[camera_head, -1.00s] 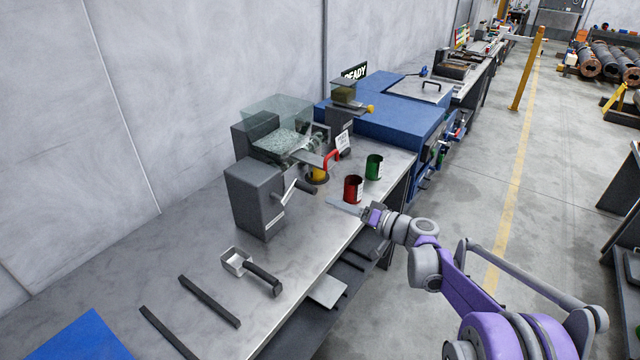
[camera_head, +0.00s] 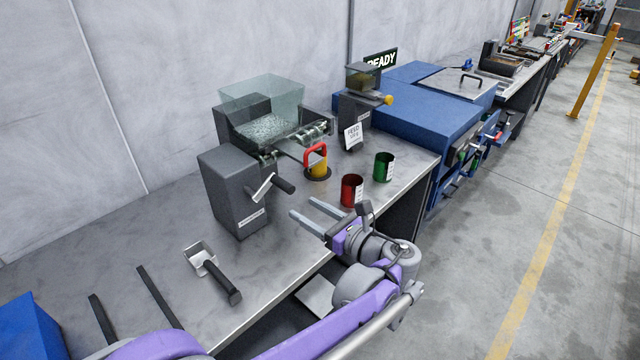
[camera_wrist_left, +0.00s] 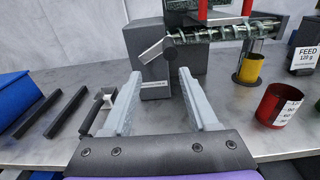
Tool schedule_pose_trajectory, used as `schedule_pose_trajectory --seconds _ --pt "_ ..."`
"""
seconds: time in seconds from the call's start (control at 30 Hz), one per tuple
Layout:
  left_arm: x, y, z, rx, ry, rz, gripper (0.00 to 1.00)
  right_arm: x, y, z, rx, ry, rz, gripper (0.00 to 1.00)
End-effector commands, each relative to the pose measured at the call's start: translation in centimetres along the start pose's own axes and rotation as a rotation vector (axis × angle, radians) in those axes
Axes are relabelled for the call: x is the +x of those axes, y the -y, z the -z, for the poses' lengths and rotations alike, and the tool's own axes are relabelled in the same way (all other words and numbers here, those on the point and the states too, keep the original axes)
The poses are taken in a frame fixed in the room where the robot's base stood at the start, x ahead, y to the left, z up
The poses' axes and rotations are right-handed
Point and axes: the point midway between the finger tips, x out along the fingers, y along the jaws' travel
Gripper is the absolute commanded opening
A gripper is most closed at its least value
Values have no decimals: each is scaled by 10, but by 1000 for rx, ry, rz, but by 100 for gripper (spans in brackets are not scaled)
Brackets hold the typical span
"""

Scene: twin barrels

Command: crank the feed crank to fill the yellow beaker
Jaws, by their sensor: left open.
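The feed crank (camera_head: 263,188), a light metal arm with a dark grip (camera_head: 284,185), is on the front of a dark grey box (camera_head: 233,190). It also shows in the left wrist view (camera_wrist_left: 153,51), beyond the fingers. The yellow beaker (camera_head: 319,168) stands on a dark round base under the screw feeder's outlet end, partly behind a red handle (camera_head: 315,149). It also shows in the left wrist view (camera_wrist_left: 250,69). My left gripper (camera_head: 302,207) is open and empty, in front of and right of the crank, apart from it. My right gripper is not in view.
A red beaker (camera_head: 352,190) and a green beaker (camera_head: 384,167) stand right of the gripper. A metal scoop (camera_head: 200,258) with a dark handle and two dark bars lie at the table's left. A feed sign (camera_head: 353,137) stands behind the beakers. A clear hopper (camera_head: 265,105) sits above.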

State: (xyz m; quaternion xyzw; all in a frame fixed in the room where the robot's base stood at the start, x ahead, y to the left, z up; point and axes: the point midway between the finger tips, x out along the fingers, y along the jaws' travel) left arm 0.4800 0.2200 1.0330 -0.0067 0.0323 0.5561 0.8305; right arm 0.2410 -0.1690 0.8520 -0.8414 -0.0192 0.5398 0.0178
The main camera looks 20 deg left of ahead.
Motion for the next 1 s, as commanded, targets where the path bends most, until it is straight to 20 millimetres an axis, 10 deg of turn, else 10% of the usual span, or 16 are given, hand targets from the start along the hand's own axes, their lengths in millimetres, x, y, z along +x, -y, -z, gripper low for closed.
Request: schedule_pose_trajectory --seconds 0.23,0.7,1.0 --pt "3 11 -7 63 66 -4 60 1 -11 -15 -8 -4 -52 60" --pt "85 10 -12 59 64 -5 60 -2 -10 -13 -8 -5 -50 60" --pt "102 11 -13 59 63 0 60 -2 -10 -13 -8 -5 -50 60"
